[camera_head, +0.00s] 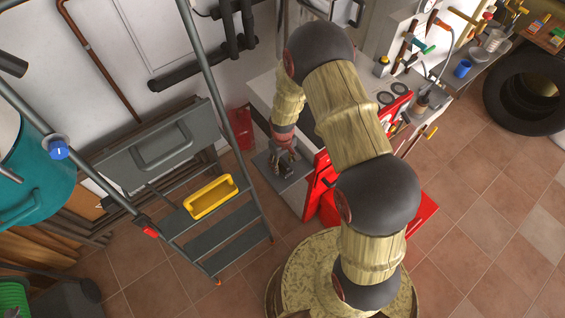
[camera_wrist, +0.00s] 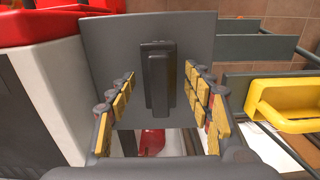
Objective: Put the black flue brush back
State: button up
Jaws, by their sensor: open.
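My gripper (camera_head: 284,150) points down beside the white-and-red boiler, over a flat grey plate (camera_head: 287,180). In the wrist view my gripper (camera_wrist: 159,77) is open, with its yellow-padded fingers on either side of a black upright block (camera_wrist: 157,78). The block is in front of the grey plate (camera_wrist: 205,30); I cannot tell whether it is a handle on the plate or something separate. No finger clearly touches it. I cannot make out the black flue brush with certainty in either view.
A grey stepladder (camera_head: 219,238) with a yellow tray (camera_head: 210,197) stands left of my gripper. Red panels (camera_head: 319,186) are close on its right. A workbench with tools and a blue cup (camera_head: 462,69) is at the upper right, beside a tyre (camera_head: 526,92). Tiled floor at right is clear.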

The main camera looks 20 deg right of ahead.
notch_tip(320, 180, up, 12)
notch_tip(320, 180, up, 13)
jog(key=t, duration=0.1)
send_over(282, 161)
jog(key=s, duration=0.1)
jog(key=s+r+m+t, duration=0.2)
jog(key=s+r, duration=0.2)
jog(key=r, duration=0.5)
jog(key=s+r+m+t, duration=0.1)
jog(key=s+r+t, duration=0.1)
jog(key=s+r, duration=1.1)
jog(key=s, duration=0.4)
jog(key=shift+s+r+m+t, duration=0.15)
jog(key=shift+r+m+t, duration=0.1)
jog(key=shift+m+t, duration=0.05)
